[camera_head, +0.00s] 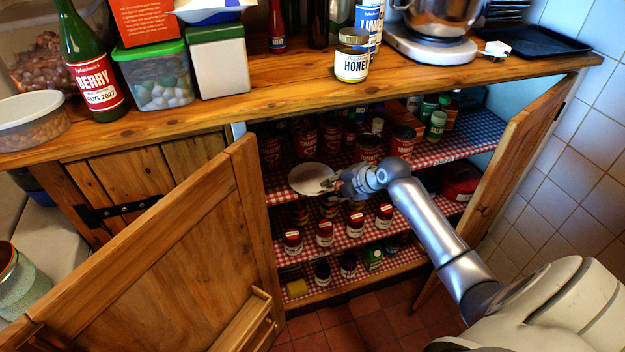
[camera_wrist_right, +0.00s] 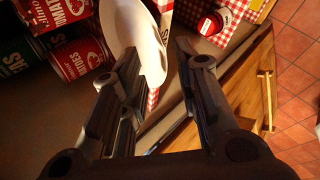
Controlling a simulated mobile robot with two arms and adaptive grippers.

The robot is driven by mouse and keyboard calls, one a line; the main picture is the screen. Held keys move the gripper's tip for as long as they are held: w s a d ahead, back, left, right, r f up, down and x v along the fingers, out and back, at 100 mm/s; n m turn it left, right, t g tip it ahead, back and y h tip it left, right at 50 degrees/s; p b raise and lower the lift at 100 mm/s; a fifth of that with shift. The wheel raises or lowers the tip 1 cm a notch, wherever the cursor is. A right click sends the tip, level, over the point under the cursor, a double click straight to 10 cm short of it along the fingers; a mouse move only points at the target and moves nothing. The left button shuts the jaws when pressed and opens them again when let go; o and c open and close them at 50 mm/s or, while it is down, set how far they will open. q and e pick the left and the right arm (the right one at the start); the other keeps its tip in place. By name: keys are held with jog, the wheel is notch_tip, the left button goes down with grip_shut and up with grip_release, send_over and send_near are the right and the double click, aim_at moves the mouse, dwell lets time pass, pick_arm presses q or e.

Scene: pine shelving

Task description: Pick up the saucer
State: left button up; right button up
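The white saucer (camera_head: 308,178) is at the front left of the cupboard's upper checked shelf, near its edge. My right gripper (camera_head: 333,184) reaches in from the right, its fingertips at the saucer's right side. In the right wrist view the saucer (camera_wrist_right: 140,38) shows as a white curved plate at the fingertips, partly hidden behind one finger. The right gripper (camera_wrist_right: 157,58) is open there, with a clear gap between its fingers and part of the saucer's rim within that gap. Whether a finger touches the saucer I cannot tell. My left gripper is not in view.
Tomato cans (camera_head: 306,139) stand behind the saucer. Several small jars (camera_head: 325,234) stand on the shelf below. The open left door (camera_head: 170,262) and open right door (camera_head: 520,150) flank the opening. The countertop (camera_head: 290,82) above is crowded.

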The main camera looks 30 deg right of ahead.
aim_at(323, 190)
jog(key=shift+x, duration=1.8)
jog(key=shift+s, duration=0.1)
grip_shut()
